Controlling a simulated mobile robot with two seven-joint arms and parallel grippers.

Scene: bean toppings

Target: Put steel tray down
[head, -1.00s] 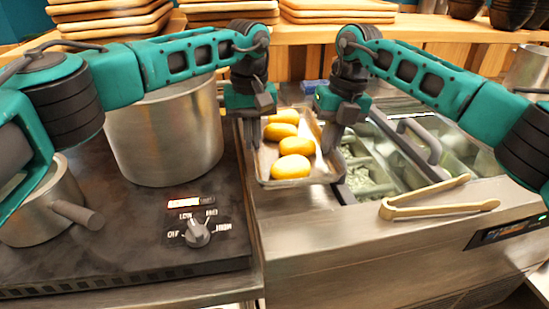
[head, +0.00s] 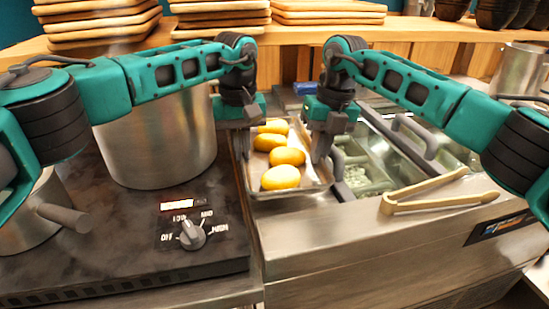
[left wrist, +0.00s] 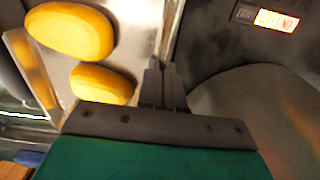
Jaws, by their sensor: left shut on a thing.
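The steel tray (head: 290,190) holds several yellow oval pieces of food (head: 281,178) in a row. It lies at or just above the metal counter between the stove and the sunken bins; whether it touches is unclear. My left gripper (head: 243,145) is shut on the tray's left rim. The left wrist view shows its fingers (left wrist: 160,75) at the rim, beside two yellow pieces (left wrist: 100,85). My right gripper (head: 325,150) is at the tray's right rim. Its fingertips are partly hidden, so its grip is unclear.
A large steel pot (head: 155,140) stands on the dark stove (head: 110,240) left of the tray. Wooden tongs (head: 430,195) lie right of it, in front of sunken bins (head: 375,160) with handled lids. Stacked wooden boards (head: 330,10) sit on the back shelf. Bare counter lies before the tray.

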